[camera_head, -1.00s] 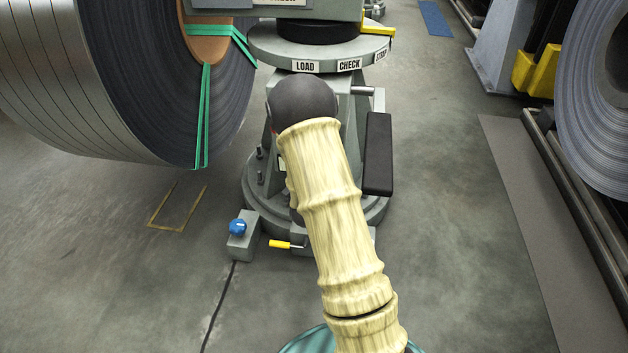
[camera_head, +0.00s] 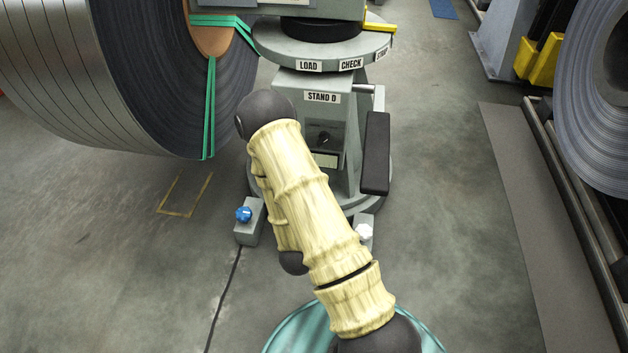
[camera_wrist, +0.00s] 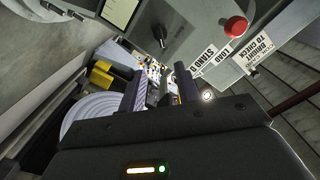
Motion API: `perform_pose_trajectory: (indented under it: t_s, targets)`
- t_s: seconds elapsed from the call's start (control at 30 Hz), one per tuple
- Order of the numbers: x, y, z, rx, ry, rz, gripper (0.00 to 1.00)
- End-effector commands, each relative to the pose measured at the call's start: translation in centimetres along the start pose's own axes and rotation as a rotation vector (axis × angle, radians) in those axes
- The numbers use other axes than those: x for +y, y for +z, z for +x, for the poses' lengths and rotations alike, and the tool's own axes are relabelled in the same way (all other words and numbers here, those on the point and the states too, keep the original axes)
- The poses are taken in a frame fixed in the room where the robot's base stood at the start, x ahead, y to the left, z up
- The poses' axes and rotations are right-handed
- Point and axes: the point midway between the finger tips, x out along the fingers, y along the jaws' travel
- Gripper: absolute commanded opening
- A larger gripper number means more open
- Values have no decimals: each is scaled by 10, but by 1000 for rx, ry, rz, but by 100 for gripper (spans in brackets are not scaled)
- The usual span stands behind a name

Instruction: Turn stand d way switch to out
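The stand D switch is a dark knob (camera_head: 323,138) on the stand's front panel, below the STAND D label (camera_head: 322,97) and above a pale plate (camera_head: 325,160). In the wrist view the knob (camera_wrist: 160,35) appears at upper middle, beyond the fingertips, near the pale plate (camera_wrist: 118,12). I cannot read which way it points. My gripper (camera_wrist: 158,78) has its two dark fingers apart with nothing between them, and it is not touching the knob. In the head view the gripper is hidden by my arm.
A strapped steel coil (camera_head: 110,70) stands left of the stand. A round plate (camera_head: 330,58) with LOAD and CHECK labels sits above the panel. A black pad (camera_head: 376,150) hangs at the right. A blue-knob box (camera_head: 248,220) is on the floor. A red button (camera_wrist: 236,25) shows in the wrist view.

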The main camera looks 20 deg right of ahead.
Motion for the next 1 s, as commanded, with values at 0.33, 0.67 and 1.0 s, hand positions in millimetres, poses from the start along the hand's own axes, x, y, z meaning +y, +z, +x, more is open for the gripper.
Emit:
perform_pose_trajectory:
  t_s: [0.33,0.67,1.0]
  targets:
    - [0,0,-9,-1,-2,0,33]
    - [0,0,-8,-1,-1,0,33]
    - [-9,-4,0,-66,60,-2,33]
